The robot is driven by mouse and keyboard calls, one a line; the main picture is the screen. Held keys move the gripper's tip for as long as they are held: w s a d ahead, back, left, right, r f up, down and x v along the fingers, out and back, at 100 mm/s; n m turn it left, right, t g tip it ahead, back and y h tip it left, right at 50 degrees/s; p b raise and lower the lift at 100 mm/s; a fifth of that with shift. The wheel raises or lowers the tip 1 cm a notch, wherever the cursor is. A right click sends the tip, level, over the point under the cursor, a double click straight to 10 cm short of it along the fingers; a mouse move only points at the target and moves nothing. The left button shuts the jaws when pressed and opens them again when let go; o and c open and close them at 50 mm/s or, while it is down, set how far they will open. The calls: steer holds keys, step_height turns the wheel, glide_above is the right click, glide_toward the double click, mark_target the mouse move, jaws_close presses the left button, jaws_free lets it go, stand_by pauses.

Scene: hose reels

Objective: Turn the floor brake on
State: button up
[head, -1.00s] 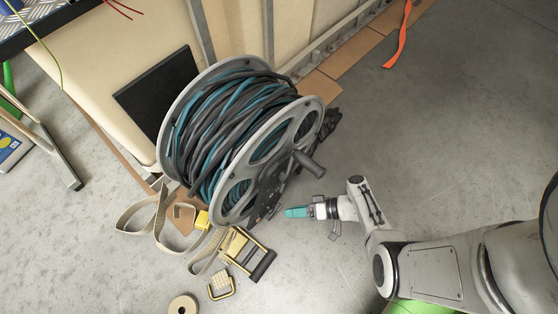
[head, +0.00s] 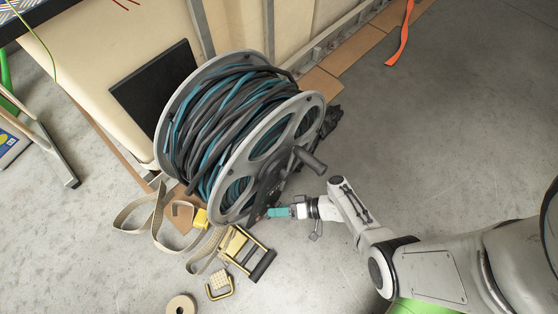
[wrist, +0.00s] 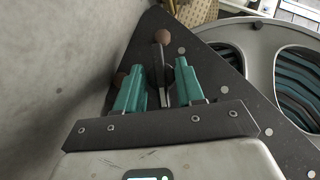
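The hose reel (head: 295,118) stands on the floor with dark and teal hoses wound on it. A dark triangular plate (wrist: 225,72) on its side carries a dark lever (wrist: 159,62) with a brown knob (wrist: 162,36). I cannot tell which is the floor brake. My gripper (head: 270,213), with teal fingers, is at the reel's lower side. In the wrist view my gripper (wrist: 160,85) is open, with the lever between its fingers and gaps visible at both sides.
A crank handle (head: 310,160) sticks out from the reel above my gripper. A beige strap (head: 150,215), a yellow-and-black metal frame (head: 245,252) and a tape roll (head: 181,305) lie on the floor at the left.

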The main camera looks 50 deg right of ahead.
steer(key=c, duration=0.5)
steer(key=shift+d+f+y, duration=0.1)
steer(key=shift+f+y, duration=0.1)
steer(key=shift+y, duration=0.1)
steer(key=shift+c, duration=0.2)
steer(key=shift+s+m, duration=0.1)
steer(key=shift+m, duration=0.2)
steer(key=o, duration=1)
steer(key=shift+r, duration=0.1)
steer(key=shift+c, duration=0.2)
steer(key=v, duration=0.3)
steer(key=p+v, duration=0.1)
steer(key=v, duration=0.6)
steer(key=shift+s+d, duration=0.3)
steer(key=shift+s, duration=0.05)
